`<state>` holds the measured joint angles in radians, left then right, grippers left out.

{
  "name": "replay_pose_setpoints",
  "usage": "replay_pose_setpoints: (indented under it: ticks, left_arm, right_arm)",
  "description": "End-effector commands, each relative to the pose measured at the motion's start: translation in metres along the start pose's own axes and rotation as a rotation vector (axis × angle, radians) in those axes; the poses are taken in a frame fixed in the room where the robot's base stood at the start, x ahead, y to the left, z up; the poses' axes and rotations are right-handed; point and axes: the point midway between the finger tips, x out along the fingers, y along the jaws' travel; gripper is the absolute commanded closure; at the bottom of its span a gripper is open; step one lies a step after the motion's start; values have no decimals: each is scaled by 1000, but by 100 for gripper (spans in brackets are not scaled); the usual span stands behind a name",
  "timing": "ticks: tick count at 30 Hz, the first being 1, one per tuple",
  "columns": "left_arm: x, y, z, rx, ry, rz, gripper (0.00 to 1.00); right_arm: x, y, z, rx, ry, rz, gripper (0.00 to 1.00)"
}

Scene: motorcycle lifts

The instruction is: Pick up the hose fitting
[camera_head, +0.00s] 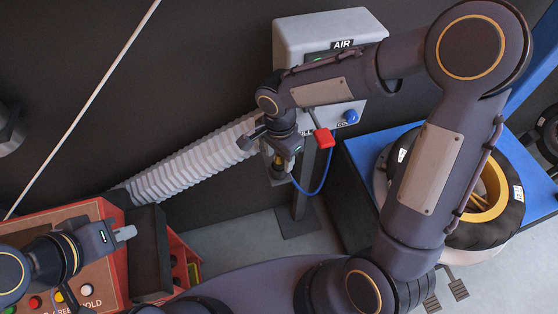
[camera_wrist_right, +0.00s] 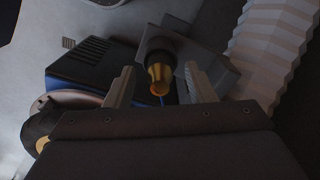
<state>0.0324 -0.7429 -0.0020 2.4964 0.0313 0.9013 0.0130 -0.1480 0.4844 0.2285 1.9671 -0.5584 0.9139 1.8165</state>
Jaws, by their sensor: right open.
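The hose fitting (camera_wrist_right: 160,72) is brass with a dark collar. In the right wrist view it lies between the two fingers of my right gripper (camera_wrist_right: 157,80), with a gap visible on both sides. In the head view the fitting (camera_head: 278,166) shows just below my right gripper (camera_head: 273,152), at the end of a blue hose (camera_head: 323,178). My right gripper is open and partly hides it. My left gripper (camera_head: 124,233) is over the red control box at lower left, away from the fitting; its finger gap is not clear.
A grey AIR box (camera_head: 320,36) on a post stands behind my right gripper, with a red handle (camera_head: 324,138) beside it. A ribbed grey duct (camera_head: 190,163) runs left of it. A blue lift (camera_head: 359,178) with a wheel is right. The red control box (camera_head: 60,217) is lower left.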

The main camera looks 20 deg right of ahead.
Motion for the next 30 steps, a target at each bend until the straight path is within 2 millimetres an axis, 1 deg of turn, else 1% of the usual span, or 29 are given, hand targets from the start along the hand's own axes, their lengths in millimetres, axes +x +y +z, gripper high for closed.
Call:
replay_pose_setpoints:
  ticks: [2,7,8,19,26,30]
  left_arm:
    - [0,0,0,0,0,0,100]
    - [0,0,0,0,0,0,100]
    - [0,0,0,0,0,0,100]
    - [0,0,0,0,0,0,100]
    - [-1,0,0,0,0,0,100]
    - [-5,2,-2,0,0,0,100]
  right_arm:
    - [3,0,0,0,0,-1,50]
    - [3,0,0,0,0,-2,50]
    - [3,0,0,0,0,-2,52]
    - [3,0,0,0,0,-2,100]
    - [2,0,0,0,0,-2,100]
    - [-6,-1,0,0,0,-3,100]
